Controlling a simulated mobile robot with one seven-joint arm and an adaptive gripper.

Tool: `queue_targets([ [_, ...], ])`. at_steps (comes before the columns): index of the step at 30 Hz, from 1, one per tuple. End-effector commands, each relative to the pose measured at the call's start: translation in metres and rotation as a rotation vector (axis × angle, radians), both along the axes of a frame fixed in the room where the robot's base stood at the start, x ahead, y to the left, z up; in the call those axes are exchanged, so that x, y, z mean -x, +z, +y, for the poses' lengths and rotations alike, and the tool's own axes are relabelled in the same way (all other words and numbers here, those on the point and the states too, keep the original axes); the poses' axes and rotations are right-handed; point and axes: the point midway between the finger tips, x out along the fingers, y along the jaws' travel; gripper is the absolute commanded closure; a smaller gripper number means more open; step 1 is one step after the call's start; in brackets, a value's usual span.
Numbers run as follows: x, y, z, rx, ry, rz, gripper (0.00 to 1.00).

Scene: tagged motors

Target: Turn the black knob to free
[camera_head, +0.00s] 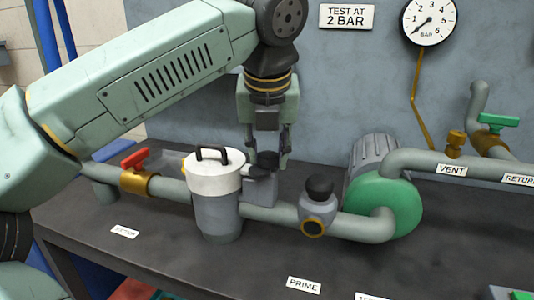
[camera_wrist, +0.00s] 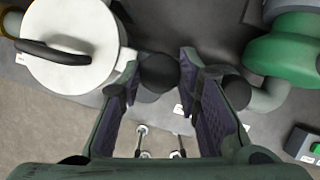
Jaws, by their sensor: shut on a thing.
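A black knob (camera_head: 264,160) sits on a grey block beside the white-lidded strainer. My gripper (camera_head: 267,150) points down over it, with a finger on either side. In the wrist view the knob (camera_wrist: 158,76) lies between the fingertips (camera_wrist: 160,68), and my gripper is shut on it. How far the knob is turned cannot be told. A second black knob (camera_head: 319,187) stands on a grey valve body on the pipe, to the right and apart from my gripper. In the wrist view it shows (camera_wrist: 238,93) partly behind the right finger.
The strainer's white lid (camera_head: 213,172) with a black handle is close on the left. A red-handled valve (camera_head: 135,160) lies further left. A green pump (camera_head: 385,210) stands right, with a green-handled valve (camera_head: 497,121) beyond. A gauge (camera_head: 430,22) hangs behind. The bench front (camera_head: 260,265) is mostly clear.

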Motion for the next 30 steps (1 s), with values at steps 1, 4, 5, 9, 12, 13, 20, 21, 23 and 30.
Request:
queue_targets([
  [1,0.0006,-0.0002,-0.0006,-0.003,0.037,0.002,0.97],
  [4,0.0005,0.0003,-0.001,-0.004,0.11,0.003,0.97],
  [5,0.0005,0.0004,-0.0011,-0.003,0.131,0.003,0.97],
  [9,0.0002,0.0008,-0.002,-0.001,0.211,0.003,0.97],
  [12,0.0003,0.0004,-0.0021,-0.001,0.253,0.004,0.97],
  [13,0.0003,0.0004,-0.0021,-0.002,0.265,0.004,0.97],
  [20,0.0001,0.0,-0.0021,-0.001,0.313,0.003,0.97],
  [21,0.0001,-0.0001,-0.0022,-0.001,0.316,0.003,0.97],
  [23,0.0001,-0.0001,-0.0022,0.0,0.321,0.003,0.97],
  [30,-0.0001,-0.0002,-0.0021,-0.001,0.322,0.002,0.97],
])
